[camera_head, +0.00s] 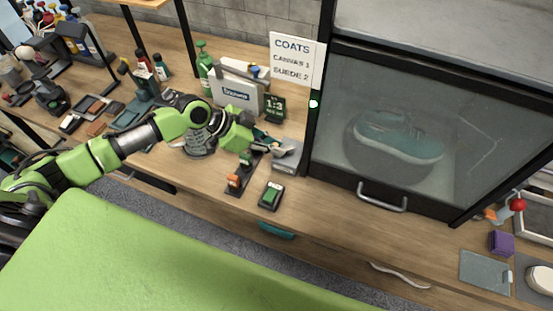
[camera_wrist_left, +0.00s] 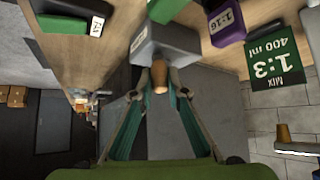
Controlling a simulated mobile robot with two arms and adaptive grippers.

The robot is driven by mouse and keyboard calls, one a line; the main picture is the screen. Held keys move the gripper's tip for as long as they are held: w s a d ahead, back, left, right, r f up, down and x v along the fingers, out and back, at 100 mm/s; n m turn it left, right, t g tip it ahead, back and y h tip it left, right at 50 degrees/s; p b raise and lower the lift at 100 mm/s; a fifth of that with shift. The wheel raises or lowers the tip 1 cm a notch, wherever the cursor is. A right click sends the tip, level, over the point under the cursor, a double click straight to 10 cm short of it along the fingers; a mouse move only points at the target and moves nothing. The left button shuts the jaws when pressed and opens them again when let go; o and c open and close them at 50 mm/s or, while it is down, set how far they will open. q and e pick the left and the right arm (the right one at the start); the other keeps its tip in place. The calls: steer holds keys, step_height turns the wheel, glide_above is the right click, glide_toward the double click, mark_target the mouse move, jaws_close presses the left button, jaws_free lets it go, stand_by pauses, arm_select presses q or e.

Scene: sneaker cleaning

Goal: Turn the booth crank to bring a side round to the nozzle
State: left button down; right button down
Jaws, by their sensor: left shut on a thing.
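The spray booth (camera_head: 400,197) stands at the right with a dark glass front. Behind the glass a teal sneaker (camera_head: 400,137) sits on a round support, side-on to me. A grey crank box (camera_head: 288,158) stands on the bench by the booth's left side; it also shows in the left wrist view (camera_wrist_left: 172,40). My left gripper (camera_head: 268,148) reaches this box from the left. In the left wrist view its fingers (camera_wrist_left: 160,80) are shut on the crank's wooden knob (camera_wrist_left: 160,72). The nozzle cannot be made out. My right gripper is out of view.
A white sign (camera_head: 297,60) hangs at the booth's left edge. A green "1:3" card (camera_head: 274,107), a grey box (camera_head: 237,96) and bottles stand behind my left gripper. A green-topped block (camera_head: 271,195) lies in front. A red ball-topped lever (camera_head: 517,204) is at the right.

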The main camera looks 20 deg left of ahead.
mark_target(285, 147)
arm_select(q)
steer(key=w+m+g+b, duration=0.1)
steer(key=m+b, duration=0.1)
steer(key=b, duration=0.1)
steer(key=m+g+h+b, duration=0.1)
steer(key=m+g+b, duration=0.1)
steer(key=b, duration=0.1)
steer(key=w+a+m+g+b, duration=0.1)
steer(key=m+b, duration=0.1)
steer(key=b, duration=0.1)
steer(key=shift+w+f+h, duration=0.2)
steer(key=shift+w+h, duration=0.1)
steer(key=shift+w+a+r+m+g+b, duration=0.1)
steer(key=shift+w+m+g+b, duration=0.2)
steer(key=shift+m+g+b, duration=0.45)
steer(key=shift+w+a+m+g+b, duration=0.1)
steer(key=shift+w+m+g+b, duration=0.15)
steer(key=shift+m+g+b, duration=0.5)
steer(key=c, duration=2)
jaws_free()
steer(key=shift+d, duration=0.1)
steer(key=shift+o, duration=0.2)
steer(key=shift+r, duration=0.15)
steer(key=v, duration=1.2)
steer(key=shift+s, duration=0.1)
